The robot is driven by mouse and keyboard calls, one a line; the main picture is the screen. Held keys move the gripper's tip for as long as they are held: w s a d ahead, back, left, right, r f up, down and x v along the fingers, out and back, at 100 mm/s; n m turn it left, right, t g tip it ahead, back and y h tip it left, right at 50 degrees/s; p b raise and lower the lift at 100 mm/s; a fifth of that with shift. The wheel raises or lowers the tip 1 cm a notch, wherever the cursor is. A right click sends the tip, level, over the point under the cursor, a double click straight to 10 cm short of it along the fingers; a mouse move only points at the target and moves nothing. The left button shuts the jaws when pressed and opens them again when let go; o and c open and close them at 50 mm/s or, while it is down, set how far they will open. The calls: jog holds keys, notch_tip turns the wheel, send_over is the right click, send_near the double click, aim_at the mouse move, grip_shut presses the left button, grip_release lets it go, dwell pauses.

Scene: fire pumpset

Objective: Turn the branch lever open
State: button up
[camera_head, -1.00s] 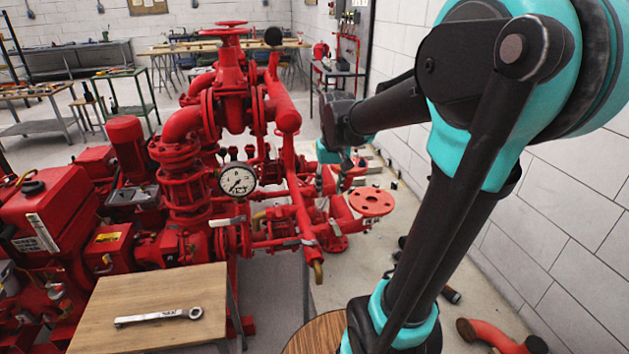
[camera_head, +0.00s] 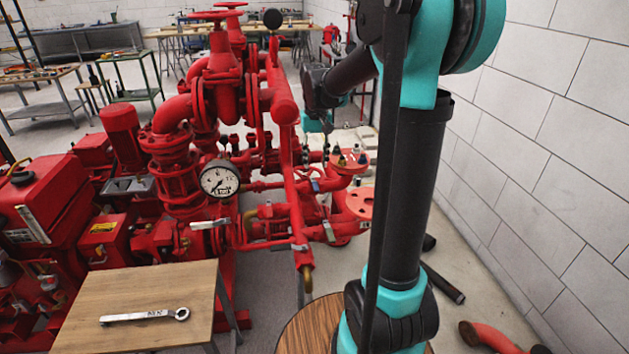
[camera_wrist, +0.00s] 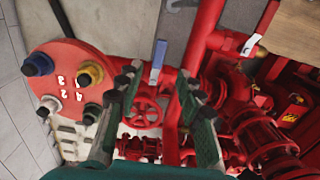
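In the head view my gripper (camera_head: 315,155) hangs over the right side of the pumpset.
A red handwheel (camera_wrist: 145,109) lies between my fingers, farther off. A red numbered disc (camera_wrist: 66,82) with coloured posts is close on the left. Another pale-handled lever (camera_wrist: 250,45) is to the right. The pressure gauge (camera_head: 220,179) and wooden table (camera_head: 150,290) stand left.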

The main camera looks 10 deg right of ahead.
aim_at(316, 186)
notch_tip(316, 186, down, 8)
jog(key=shift+r, duration=0.1)
jog(key=shift+c, duration=0.6)
grip_shut()
